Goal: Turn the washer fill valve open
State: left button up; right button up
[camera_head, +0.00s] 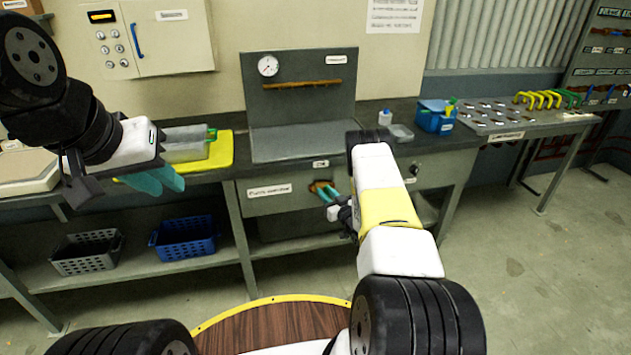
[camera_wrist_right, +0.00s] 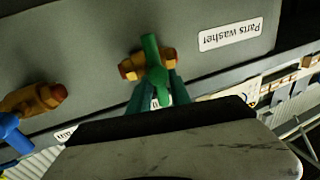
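The parts washer (camera_head: 275,196) is a grey cabinet with a backboard. A brass valve with a green handle (camera_wrist_right: 151,48) is on its front face in the right wrist view; the label below it is mostly hidden, so I cannot read whether it is the fill valve. My right gripper (camera_wrist_right: 159,84) has its teal fingers on either side of the handle's lower end, with a gap between them; contact is unclear. My left gripper (camera_head: 168,187) hangs apart at the left, fingers spread and empty.
A second brass valve (camera_wrist_right: 33,99) with a blue handle (camera_wrist_right: 13,132) is beside it. A yellow tray (camera_head: 222,152) lies on the bench at the left. A blue bin (camera_head: 435,117) is at the right. Baskets (camera_head: 185,238) stand on the lower shelf. The floor at the right is clear.

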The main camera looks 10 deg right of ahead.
grip_shut()
dwell(0.3)
jog(key=shift+a+f+n+g+h, duration=0.35)
jog(key=shift+n+h, duration=0.4)
jog(key=shift+n, duration=1.7)
jog(key=shift+a+f+n+g+h, duration=0.35)
jog(key=shift+n+h, duration=0.45)
jog(key=shift+n, duration=1.7)
jog(key=shift+a+f+n+g+h, duration=0.35)
jog(key=shift+n+h, duration=0.4)
jog(key=shift+n, duration=1.7)
jog(key=shift+d, duration=0.15)
